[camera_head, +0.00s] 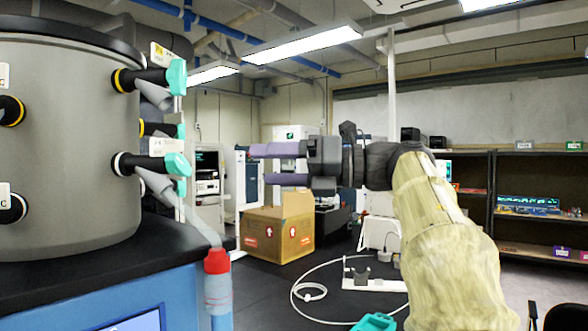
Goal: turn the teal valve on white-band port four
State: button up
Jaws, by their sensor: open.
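The grey drum (75,135) of the freeze dryer stands at the left with black ports on its side. A white-band port (140,164) points right and ends in a teal valve (177,165). Another teal valve (181,188) shows partly behind and below it. A second white-band port (12,209) is cut by the left edge. The labels are too small to read, so I cannot tell which is port four. My gripper (259,166) points left, its two purple fingers apart and empty. In the picture it is right of the white-band valve, with a visible gap between them.
Yellow-band ports (142,79) with teal valves sit above. A red-capped flask (217,280) hangs from a tube below the white-band valves. The black-topped blue base (120,265) juts out underneath. A cardboard box (275,228), cable and shelves (535,215) stand farther off.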

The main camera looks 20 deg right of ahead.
jog(key=v, duration=0.3)
dwell(0.5)
